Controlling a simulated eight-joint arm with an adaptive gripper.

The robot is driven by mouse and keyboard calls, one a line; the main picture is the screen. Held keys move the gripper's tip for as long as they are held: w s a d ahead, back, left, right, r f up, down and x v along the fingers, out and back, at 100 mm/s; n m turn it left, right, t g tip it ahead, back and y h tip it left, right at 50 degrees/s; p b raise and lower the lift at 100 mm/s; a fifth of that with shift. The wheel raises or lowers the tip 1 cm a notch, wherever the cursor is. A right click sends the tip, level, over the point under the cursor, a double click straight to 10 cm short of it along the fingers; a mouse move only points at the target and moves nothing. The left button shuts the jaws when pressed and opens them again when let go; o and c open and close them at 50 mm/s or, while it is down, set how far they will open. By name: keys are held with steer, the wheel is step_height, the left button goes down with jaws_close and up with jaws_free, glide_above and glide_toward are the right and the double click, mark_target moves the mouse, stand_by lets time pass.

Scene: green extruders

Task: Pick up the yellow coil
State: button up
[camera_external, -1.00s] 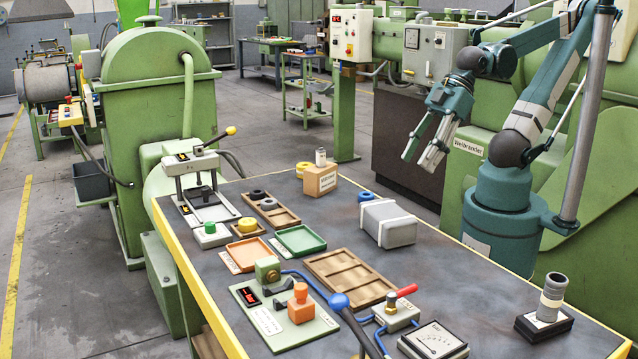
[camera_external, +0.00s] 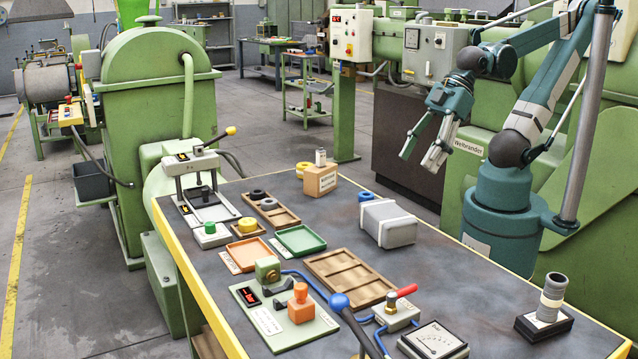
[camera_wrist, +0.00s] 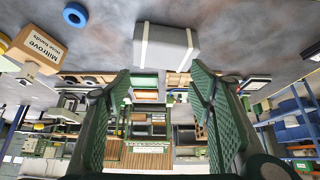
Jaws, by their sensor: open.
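The yellow coil (camera_external: 247,225) is a small ring lying in a small wooden tray (camera_external: 261,233) on the left part of the table, in the external view. I cannot make it out clearly in the wrist view. My gripper (camera_external: 418,160) is open and empty, in the air beyond the table's far right edge, well to the right of the coil and higher up. In the wrist view my gripper (camera_wrist: 160,82) shows its two green ribbed fingers wide apart, with nothing between them.
A grey box with white bands (camera_external: 388,223) stands mid-table, also in the wrist view (camera_wrist: 167,45). A cardboard box (camera_external: 320,181) is at the back. Dark rings, a green tray (camera_external: 300,240), an orange tray (camera_external: 249,254) and a press (camera_external: 205,190) surround the coil's tray.

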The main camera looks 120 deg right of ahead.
steer(key=w+d+r+m+g+h+p, duration=0.1)
steer(key=w+d+r+m+g+p, duration=0.15)
steer(key=w+d+m+p, duration=0.5)
steer(key=w+d+f+m+g+p, duration=0.1)
steer(key=d+m, duration=0.1)
steer(key=d, duration=0.7)
steer(key=w+d+f+m+g+p, duration=0.1)
steer(key=w+d+f+m+p, duration=0.1)
steer(key=d, duration=0.7)
steer(key=w+d+f+m+g+p, duration=0.1)
steer(key=d+m, duration=0.3)
steer(key=d, duration=0.5)
steer(key=shift+w+d+f, duration=0.2)
steer(key=shift+w+f, duration=0.05)
steer(key=shift+w, duration=0.1)
steer(key=s+d+f+m+g+p, duration=0.1)
steer(key=d+f+m+p, duration=0.1)
steer(key=d, duration=0.4)
steer(key=s+d+f+m+y+p, duration=0.1)
steer(key=s+d+f+m+p, duration=0.1)
steer(key=d+f, duration=0.3)
steer(key=shift+s+d+g, duration=0.25)
steer(key=shift+d+g, duration=0.1)
steer(key=shift+d, duration=0.15)
steer(key=shift+m, duration=0.25)
